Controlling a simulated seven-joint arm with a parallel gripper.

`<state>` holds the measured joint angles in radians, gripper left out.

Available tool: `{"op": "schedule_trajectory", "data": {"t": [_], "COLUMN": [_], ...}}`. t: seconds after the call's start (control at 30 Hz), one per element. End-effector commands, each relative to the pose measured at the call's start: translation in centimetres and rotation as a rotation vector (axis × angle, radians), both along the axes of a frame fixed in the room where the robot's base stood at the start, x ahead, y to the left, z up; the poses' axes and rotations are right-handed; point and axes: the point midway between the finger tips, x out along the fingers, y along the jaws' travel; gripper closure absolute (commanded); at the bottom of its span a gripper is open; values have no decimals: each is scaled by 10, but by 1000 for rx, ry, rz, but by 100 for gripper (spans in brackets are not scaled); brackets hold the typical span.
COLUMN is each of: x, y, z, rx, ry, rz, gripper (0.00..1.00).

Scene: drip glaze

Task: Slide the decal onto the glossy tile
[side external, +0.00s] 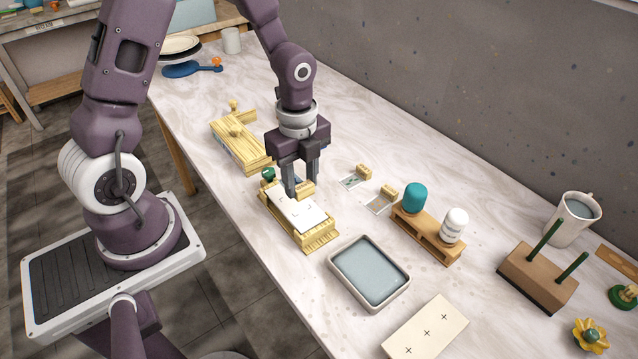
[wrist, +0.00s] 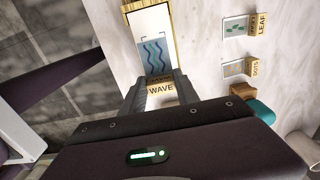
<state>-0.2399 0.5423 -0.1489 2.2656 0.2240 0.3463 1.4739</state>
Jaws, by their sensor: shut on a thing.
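My gripper (side external: 302,191) is shut on the small wooden handle of the wave decal; the handle reads WAVE in the wrist view (wrist: 161,91). The decal (wrist: 153,55) carries blue wavy lines and reaches out from the handle, away from the gripper. In the wrist view it overlaps a white tile (wrist: 150,20) in a pale wooden holder. The side view shows the white tile (side external: 303,215) with small dark marks, in the holder (side external: 320,240) below the gripper. My fingers hide most of the decal there. I cannot tell whether decal and tile touch.
Leaf (wrist: 236,26) and dots (wrist: 234,68) decals lie to the right. A jar rack (side external: 428,238), a water tray (side external: 368,274) and a beige marked tile (side external: 427,330) stand nearer the camera. A wooden block (side external: 240,142) with knobs stands behind the holder.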

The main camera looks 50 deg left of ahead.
Motion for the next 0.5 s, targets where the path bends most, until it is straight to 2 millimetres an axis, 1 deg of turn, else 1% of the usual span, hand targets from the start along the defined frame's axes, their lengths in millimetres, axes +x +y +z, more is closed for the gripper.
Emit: {"op": "schedule_trajectory", "data": {"t": [0.1, 0.3, 0.5], "x": [-1, -1, 0], "y": [-1, -1, 0], "z": [-16, -40, -54], "rx": [1, 1, 1], "ry": [4, 4, 1], "rz": [-1, 0, 1], "gripper": [100, 100, 100]}}
